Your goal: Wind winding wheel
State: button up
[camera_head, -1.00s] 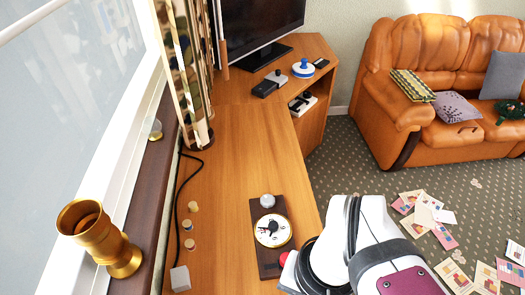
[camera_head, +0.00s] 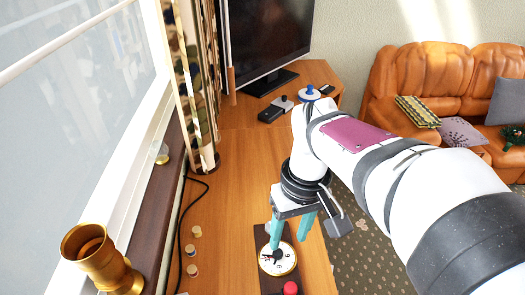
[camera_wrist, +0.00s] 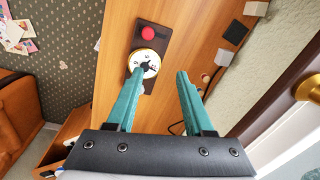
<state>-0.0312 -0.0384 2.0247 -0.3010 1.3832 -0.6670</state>
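A dark board (camera_head: 266,284) with a round white clock-like dial (camera_head: 283,264) lies on the wooden desk. A red knob (camera_head: 290,288) sits at its near end, beside the dial. In the wrist view the red knob (camera_wrist: 148,33) is above the dial (camera_wrist: 147,56). The grey knob at the board's far end is hidden now, and I cannot make out a separate winding wheel. My gripper (camera_head: 289,243) has teal fingers, spread apart with nothing visible between them. In the wrist view the gripper's (camera_wrist: 160,77) left finger overlaps the dial's edge; contact cannot be told.
Small wooden pegs (camera_head: 192,270) and a black cable (camera_head: 181,222) lie left on the desk. A brass cup (camera_head: 97,255) stands on the sill. A television (camera_head: 268,45) and small devices (camera_head: 271,115) are at the back. The middle of the desk (camera_head: 235,200) is clear.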

jog(key=shift+o, duration=0.7)
jog(key=w+f+n, duration=0.1)
jog(key=w+n, duration=0.3)
jog(key=w, duration=0.3)
jog(key=shift+w+f, duration=0.3)
jog(key=w+f+n+h, duration=0.1)
jog(key=w+f+n, duration=0.4)
jog(key=w, duration=0.4)
jog(key=shift+n, duration=0.5)
jog(key=f, duration=1.5)
jog(key=shift+a, duration=0.3)
jog(key=shift+r, duration=0.1)
jog(key=shift+c, duration=0.3)
grip_shut()
